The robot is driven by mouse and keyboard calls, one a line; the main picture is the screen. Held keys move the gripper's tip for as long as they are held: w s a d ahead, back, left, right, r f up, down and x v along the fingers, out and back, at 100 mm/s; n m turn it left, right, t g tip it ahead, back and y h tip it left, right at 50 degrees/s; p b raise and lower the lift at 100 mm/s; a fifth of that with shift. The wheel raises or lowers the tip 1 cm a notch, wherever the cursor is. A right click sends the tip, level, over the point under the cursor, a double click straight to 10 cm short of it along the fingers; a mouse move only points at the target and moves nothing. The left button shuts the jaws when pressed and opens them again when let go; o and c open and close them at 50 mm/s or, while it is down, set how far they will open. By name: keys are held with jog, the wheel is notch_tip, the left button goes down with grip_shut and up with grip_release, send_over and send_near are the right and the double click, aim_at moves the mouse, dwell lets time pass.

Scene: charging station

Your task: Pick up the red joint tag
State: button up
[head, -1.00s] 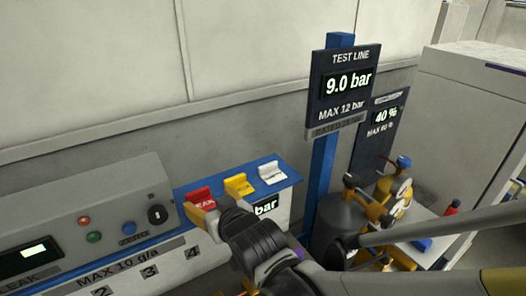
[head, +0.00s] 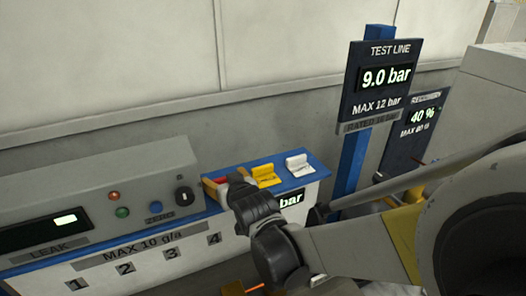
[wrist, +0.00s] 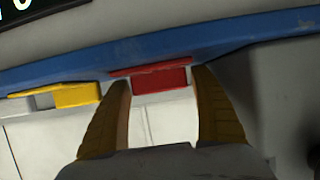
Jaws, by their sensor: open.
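The red joint tag (head: 208,184) is at the left end of a row of tags on a blue shelf (head: 238,168). In the head view my gripper (head: 224,181) is at the tag and hides much of it. In the wrist view the red tag (wrist: 160,80) shows between the two yellow fingertips of my gripper (wrist: 162,77). The fingers are open, one on each side of the tag, with a narrow gap visible at each side. I cannot tell how deep the fingers reach around it.
A yellow tag (head: 265,175) and a white tag (head: 298,165) stand to the right on the same shelf. The grey leak tester (head: 100,200) with buttons is close on the left. A blue post with the test line sign (head: 382,80) rises on the right.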

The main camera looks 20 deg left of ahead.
jog(key=c, duration=0.8)
jog(key=shift+o, duration=0.2)
jog(key=shift+r, duration=0.1)
